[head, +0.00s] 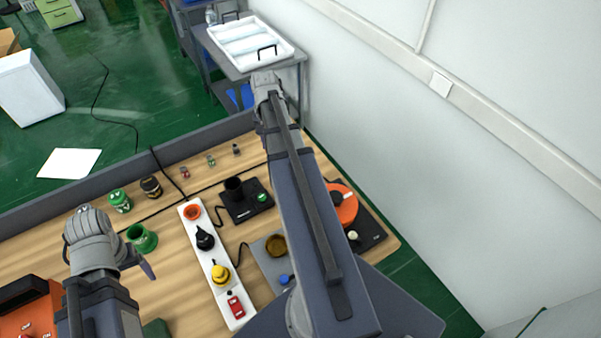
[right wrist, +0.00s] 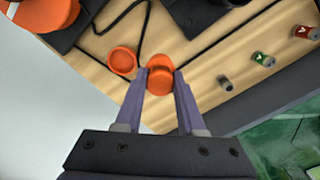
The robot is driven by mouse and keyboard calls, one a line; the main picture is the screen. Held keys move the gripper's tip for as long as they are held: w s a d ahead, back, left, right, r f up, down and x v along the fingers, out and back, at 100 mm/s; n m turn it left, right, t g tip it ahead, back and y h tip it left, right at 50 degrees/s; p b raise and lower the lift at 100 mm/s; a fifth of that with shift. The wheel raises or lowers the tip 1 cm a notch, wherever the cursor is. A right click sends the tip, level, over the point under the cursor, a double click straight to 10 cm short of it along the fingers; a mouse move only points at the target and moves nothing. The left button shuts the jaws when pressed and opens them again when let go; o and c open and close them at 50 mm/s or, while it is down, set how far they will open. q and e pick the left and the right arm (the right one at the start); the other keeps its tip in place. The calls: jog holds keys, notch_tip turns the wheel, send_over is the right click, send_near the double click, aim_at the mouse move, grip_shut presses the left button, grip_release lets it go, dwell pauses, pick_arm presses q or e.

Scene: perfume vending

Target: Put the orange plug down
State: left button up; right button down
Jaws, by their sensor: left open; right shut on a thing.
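The orange plug (right wrist: 160,84) is between the fingers of my right gripper (right wrist: 159,74) in the right wrist view. My right gripper is shut on it, over the wooden table. Whether the plug touches the table I cannot tell. A separate round orange piece (right wrist: 122,61) sits on the wood just left of the plug. In the head view my right arm hides the right gripper and the plug. My left gripper (head: 137,264) is open above the left part of the table, beside a green cup-like piece (head: 142,238).
A white power strip (head: 205,246) has an orange socket, a black plug (head: 204,238), a yellow plug (head: 220,274) and a red switch. Small cans (right wrist: 263,59) stand near the table's back edge. An orange round device (head: 343,207) is at the right. A white wall borders the right side.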

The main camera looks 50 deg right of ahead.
jog(key=s+d, duration=0.6)
jog(key=d, duration=0.2)
pick_arm(q)
notch_tip(320, 180, down, 10)
jog(key=b, duration=1)
jog(key=shift+f, duration=0.2)
pick_arm(e)
jog(key=f, duration=1)
jog(key=shift+w+a+f, duration=0.2)
jog(key=shift+w+a, duration=0.05)
pick_arm(q)
jog(key=shift+f+b, duration=0.15)
jog(key=shift+b, duration=0.15)
pick_arm(e)
jog(key=shift+f, duration=0.15)
jog(key=c, duration=0.5)
grip_release()
pick_arm(q)
notch_tip(320, 180, up, 12)
jog(key=p, duration=1.2)
jog(key=shift+r, duration=0.2)
pick_arm(e)
notch_tip(320, 180, up, 12)
jog(key=shift+r, duration=0.2)
